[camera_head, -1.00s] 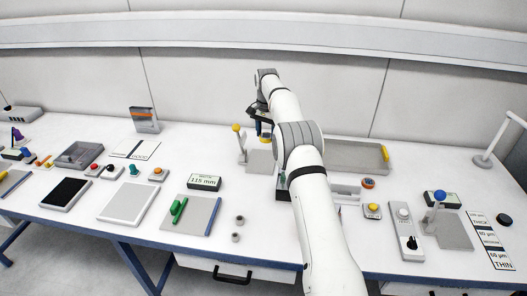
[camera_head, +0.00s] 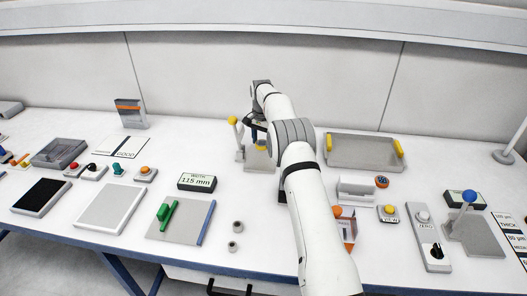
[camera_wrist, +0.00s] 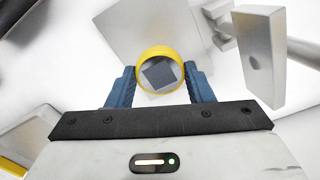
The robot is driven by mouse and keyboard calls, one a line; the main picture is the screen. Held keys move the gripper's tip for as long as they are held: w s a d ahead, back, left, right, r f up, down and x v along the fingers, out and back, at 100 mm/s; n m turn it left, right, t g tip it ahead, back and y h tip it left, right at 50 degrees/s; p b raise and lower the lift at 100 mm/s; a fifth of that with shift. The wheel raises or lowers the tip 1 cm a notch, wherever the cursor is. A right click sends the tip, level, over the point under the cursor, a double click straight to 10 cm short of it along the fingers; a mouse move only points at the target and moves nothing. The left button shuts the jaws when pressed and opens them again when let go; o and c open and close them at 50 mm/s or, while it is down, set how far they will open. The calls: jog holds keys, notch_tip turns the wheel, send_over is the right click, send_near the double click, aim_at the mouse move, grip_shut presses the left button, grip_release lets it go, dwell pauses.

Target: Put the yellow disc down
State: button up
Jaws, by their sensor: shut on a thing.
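The yellow disc (camera_wrist: 160,50) shows in the wrist view as a yellow rim around a clear or reflective middle, with a dark square seen inside it. My gripper (camera_wrist: 160,78) is shut on it, one blue finger on each side. In the head view, a bit of yellow (camera_head: 262,148) shows beside my arm, low over a grey plate (camera_head: 251,164); my arm hides most of the gripper there. I cannot tell whether the disc touches the plate.
A yellow-knobbed post (camera_head: 233,121) stands close left of the grey plate. A grey tray (camera_head: 362,153) with yellow handles lies to the right. A width display (camera_head: 197,181) and two small grey cylinders (camera_head: 237,227) stand nearer.

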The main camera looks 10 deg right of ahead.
aim_at(262, 157)
jog(key=shift+f+p, duration=0.55)
jog(key=shift+f, duration=2)
jog(key=o, duration=1)
jog(key=shift+s+f, duration=0.1)
jog(key=shift+c, duration=0.2)
